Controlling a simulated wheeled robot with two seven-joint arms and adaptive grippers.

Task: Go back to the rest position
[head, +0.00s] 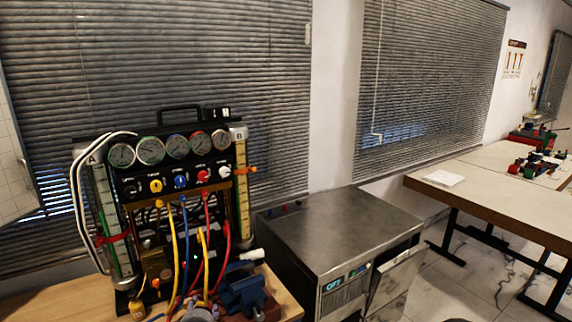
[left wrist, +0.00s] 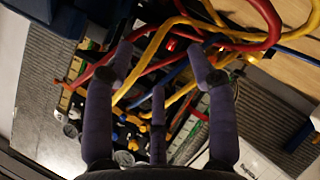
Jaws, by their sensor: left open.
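My left gripper (left wrist: 160,72) is open, with its purple-padded fingers spread in the left wrist view. Coloured hoses and the rig's front lie beyond the fingers, and I see nothing clearly held between them. In the head view, a grey part low at the bottom edge, in front of the hoses, looks like this gripper (head: 203,313); most of it is cut off. The gauge rig (head: 160,187) stands upright at the left with a row of round dials and coloured knobs. Yellow, red and blue hoses (head: 176,250) hang from its front. My right gripper is not in view.
A blue vise (head: 243,288) stands on the wooden bench (head: 286,293) right of the hoses, close to the left gripper. A grey metal cabinet (head: 345,228) stands right of the bench. A long table (head: 500,188) is at the far right, with open floor before it.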

